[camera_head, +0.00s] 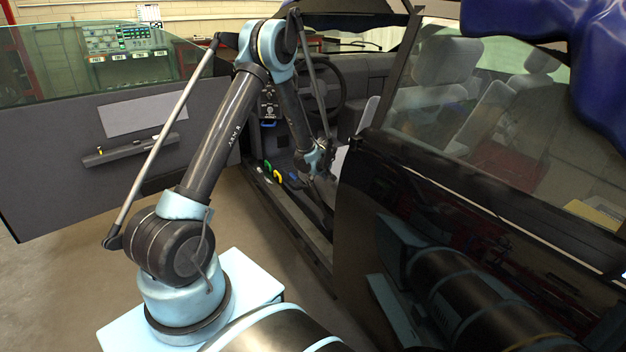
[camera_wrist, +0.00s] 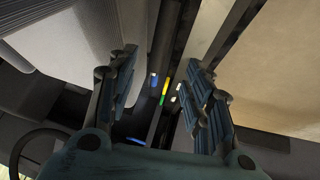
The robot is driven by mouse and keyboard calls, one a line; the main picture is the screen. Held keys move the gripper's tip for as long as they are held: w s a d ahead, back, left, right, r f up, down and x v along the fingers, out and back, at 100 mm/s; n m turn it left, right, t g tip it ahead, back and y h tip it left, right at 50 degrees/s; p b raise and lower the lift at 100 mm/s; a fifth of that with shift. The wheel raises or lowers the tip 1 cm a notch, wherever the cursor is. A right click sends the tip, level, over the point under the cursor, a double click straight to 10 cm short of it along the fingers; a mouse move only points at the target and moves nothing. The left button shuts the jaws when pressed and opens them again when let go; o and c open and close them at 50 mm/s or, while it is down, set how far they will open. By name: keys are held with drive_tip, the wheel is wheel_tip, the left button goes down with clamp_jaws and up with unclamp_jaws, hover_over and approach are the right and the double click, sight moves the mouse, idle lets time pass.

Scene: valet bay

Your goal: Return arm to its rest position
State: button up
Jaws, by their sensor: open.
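My arm reaches from its light blue base through the open front door of a dark car. My gripper (camera_wrist: 160,95) is open, with two dark blue ridged fingers apart and nothing held between them in the wrist view. In the head view the gripper (camera_head: 325,178) hangs low inside the door opening, near the seat and sill; its fingertips are hard to make out there. Small yellow, green, blue and white items (camera_wrist: 165,88) show between and beyond the fingers. They also appear along the sill as coloured pieces (camera_head: 278,172).
The open car door (camera_head: 60,180) stands at left with a handle bar. The closed rear door (camera_head: 430,240) is close at right. A steering wheel (camera_head: 352,92) and grey seat (camera_wrist: 70,40) are near the arm. A blue cloth (camera_head: 540,22) drapes over the roof. Floor between door and base is clear.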

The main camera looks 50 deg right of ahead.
idle(0.3)
drive_tip(key=w+a+r+n+y, duration=0.1)
drive_tip(key=w+a+r, duration=0.6)
drive_tip(key=a, duration=0.2)
drive_tip(key=w+a+r+y, duration=0.1)
drive_tip(key=w+a+r, duration=0.6)
drive_tip(key=a, duration=0.2)
drive_tip(key=w+a+r, duration=0.1)
drive_tip(key=a+r, duration=0.2)
drive_tip(key=a, duration=0.4)
drive_tip(key=w+a+r+n+y, duration=0.1)
drive_tip(key=w+a+r, duration=0.15)
drive_tip(key=a, duration=0.45)
drive_tip(key=w+a+r, duration=0.1)
drive_tip(key=a+r, duration=0.2)
drive_tip(key=a, duration=0.4)
drive_tip(key=s+a+r+n+g+y, duration=0.15)
drive_tip(key=s+a, duration=0.25)
drive_tip(key=a, duration=0.7)
drive_tip(key=s+a+r, duration=0.2)
drive_tip(key=s+a, duration=0.2)
drive_tip(key=a, duration=0.7)
drive_tip(key=s+a+f, duration=0.2)
drive_tip(key=s+a, duration=0.4)
drive_tip(key=s, duration=0.2)
drive_tip(key=s+a+f+n+g, duration=0.1)
drive_tip(key=s+a+f, duration=0.2)
drive_tip(key=s+a, duration=0.4)
drive_tip(key=shift+s+f, duration=0.2)
drive_tip(key=shift+s, duration=0.85)
